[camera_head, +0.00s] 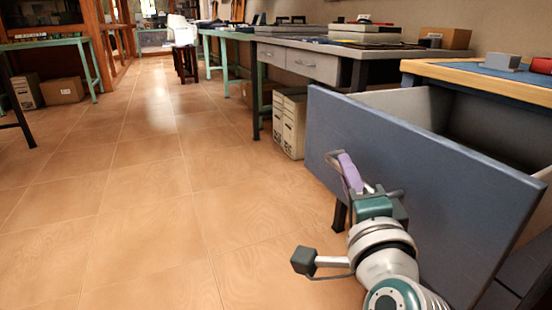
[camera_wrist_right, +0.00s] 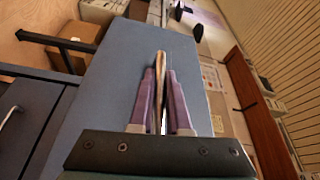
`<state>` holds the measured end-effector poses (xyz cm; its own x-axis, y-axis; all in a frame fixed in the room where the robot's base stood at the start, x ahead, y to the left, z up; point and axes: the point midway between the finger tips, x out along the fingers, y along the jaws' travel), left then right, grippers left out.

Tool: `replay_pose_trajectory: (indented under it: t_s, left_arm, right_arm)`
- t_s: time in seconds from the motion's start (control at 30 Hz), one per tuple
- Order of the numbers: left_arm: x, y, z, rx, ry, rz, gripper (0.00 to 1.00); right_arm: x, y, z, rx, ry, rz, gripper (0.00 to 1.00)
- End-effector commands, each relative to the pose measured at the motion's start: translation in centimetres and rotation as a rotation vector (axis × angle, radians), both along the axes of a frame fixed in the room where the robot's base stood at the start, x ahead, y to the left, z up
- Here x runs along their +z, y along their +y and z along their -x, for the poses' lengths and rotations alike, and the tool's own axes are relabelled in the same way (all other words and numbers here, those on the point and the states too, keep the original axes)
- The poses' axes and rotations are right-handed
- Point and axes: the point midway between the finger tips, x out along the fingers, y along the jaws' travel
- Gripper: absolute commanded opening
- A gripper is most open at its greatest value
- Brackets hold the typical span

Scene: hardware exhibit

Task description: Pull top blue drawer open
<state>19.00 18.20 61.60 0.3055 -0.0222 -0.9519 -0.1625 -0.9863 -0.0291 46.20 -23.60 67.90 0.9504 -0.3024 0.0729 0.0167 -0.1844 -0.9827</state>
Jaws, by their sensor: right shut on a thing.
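The top blue drawer (camera_head: 420,165) stands well open at the right of the head view, with its pale, empty-looking interior showing behind the front. Its blue front (camera_wrist_right: 103,105) fills the middle of the wrist view. My right gripper (camera_head: 348,172) is at the drawer's handle. In the wrist view its purple fingers (camera_wrist_right: 161,92) are shut on the metal handle (camera_wrist_right: 160,62), which stands between them. The gripper and wrist hide part of the drawer front. My left gripper is in neither view.
A wood-edged workbench (camera_head: 490,80) stands over the drawer. A grey desk (camera_head: 340,65) and cardboard boxes (camera_head: 290,120) are beyond it. The tiled floor (camera_head: 150,200) to the left is wide and clear. A green-legged table (camera_head: 60,42) stands at the far left.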

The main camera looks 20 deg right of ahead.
Motion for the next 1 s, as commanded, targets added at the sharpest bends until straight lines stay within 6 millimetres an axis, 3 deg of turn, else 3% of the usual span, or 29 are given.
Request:
replay_pose_trajectory:
  t_s: [0.17,0.2,0.43,0.77,1.0]
  left_arm:
    - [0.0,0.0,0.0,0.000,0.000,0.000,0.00]
    - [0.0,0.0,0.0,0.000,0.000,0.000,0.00]
    - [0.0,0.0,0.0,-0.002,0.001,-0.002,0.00]
    - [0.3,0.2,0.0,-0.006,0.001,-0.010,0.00]
    - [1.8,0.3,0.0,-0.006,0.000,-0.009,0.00]
  right_arm:
    - [0.0,0.0,0.0,-0.001,0.000,0.000,0.00]
    - [0.0,0.0,0.0,-0.001,0.000,0.000,0.19]
    - [0.0,0.0,0.0,0.000,0.000,0.000,0.45]
    - [0.0,0.2,0.6,0.001,0.002,0.000,0.45]
    - [-0.2,1.5,4.9,0.001,0.006,-0.001,0.45]
